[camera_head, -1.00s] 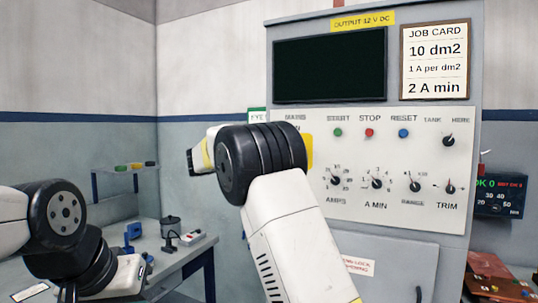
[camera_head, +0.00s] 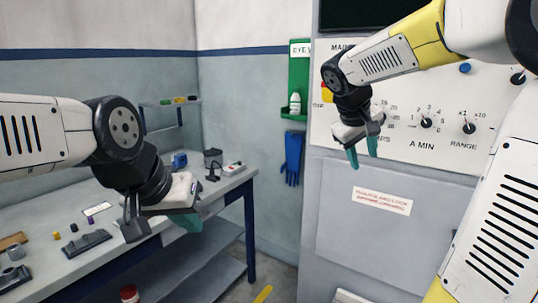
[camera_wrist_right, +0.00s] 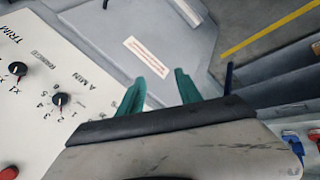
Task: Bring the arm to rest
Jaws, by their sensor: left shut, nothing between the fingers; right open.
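My left gripper (camera_head: 190,222) hangs over the front edge of the workbench in the head view. Its teal fingers are shut with nothing between them. My right gripper (camera_head: 362,152) points down in front of the cabinet's control panel (camera_head: 440,148), with its arm coming in from the upper right. In the right wrist view its two teal fingers (camera_wrist_right: 160,92) stand apart and the gap is empty. Part of the cabinet's upper section is hidden behind my right arm.
The cabinet door (camera_head: 345,225) is shut. Open floor lies between bench and cabinet.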

